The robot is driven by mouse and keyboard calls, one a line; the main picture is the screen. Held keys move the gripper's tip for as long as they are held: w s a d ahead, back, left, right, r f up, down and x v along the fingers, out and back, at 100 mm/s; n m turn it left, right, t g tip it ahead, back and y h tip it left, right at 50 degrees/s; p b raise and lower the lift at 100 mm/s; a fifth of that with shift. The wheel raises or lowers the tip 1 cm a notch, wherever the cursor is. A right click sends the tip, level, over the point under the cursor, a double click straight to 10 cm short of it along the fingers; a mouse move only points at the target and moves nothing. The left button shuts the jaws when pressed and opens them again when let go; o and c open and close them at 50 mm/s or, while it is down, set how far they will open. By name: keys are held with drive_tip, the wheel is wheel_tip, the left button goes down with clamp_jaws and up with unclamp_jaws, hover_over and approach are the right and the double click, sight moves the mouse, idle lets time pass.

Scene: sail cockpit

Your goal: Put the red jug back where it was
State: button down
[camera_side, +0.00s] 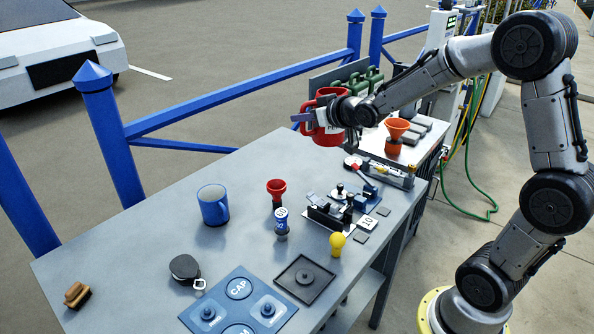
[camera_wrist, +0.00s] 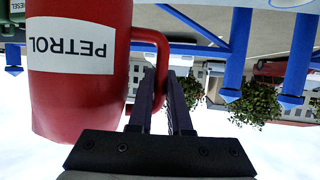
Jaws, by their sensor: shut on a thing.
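The red jug (camera_side: 328,134) is held up in the air above the far end of the grey table, in front of a row of green jugs. In the wrist view the red jug (camera_wrist: 80,110) fills the left side, with a white label reading PETROL; the wrist picture appears upside down. My gripper (camera_side: 318,118) is shut on the jug's handle; in the wrist view my gripper (camera_wrist: 163,85) has its two fingers on either side of the red handle. The jug's base is clear of the table in the side view.
Green jugs (camera_side: 372,78) stand behind the jug. An orange funnel (camera_side: 396,130) is below right.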

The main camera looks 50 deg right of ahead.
sight(303, 128)
wheel_tip(303, 128, down, 3)
drive_tip(key=shift+f, duration=0.2)
drive_tip(key=shift+w+f, duration=0.2)
drive_tip(key=shift+f, duration=0.05)
drive_tip(key=shift+w+d+f, duration=0.6)
drive_tip(key=shift+w+f, duration=1.55)
drive_tip(key=shift+w, duration=0.05)
drive_tip(key=shift+w+d+f, duration=0.6)
drive_tip(key=shift+w+f, duration=1.5)
drive_tip(key=shift+w, duration=0.1)
drive_tip(key=shift+w+d+f, duration=0.6)
drive_tip(key=shift+w+f, duration=1.55)
drive_tip(key=shift+w, duration=0.05)
drive_tip(key=shift+f, duration=0.1)
drive_tip(key=c, duration=0.8)
unclamp_jaws()
drive_tip(key=shift+f, duration=0.15)
drive_tip(key=shift+c, duration=0.2)
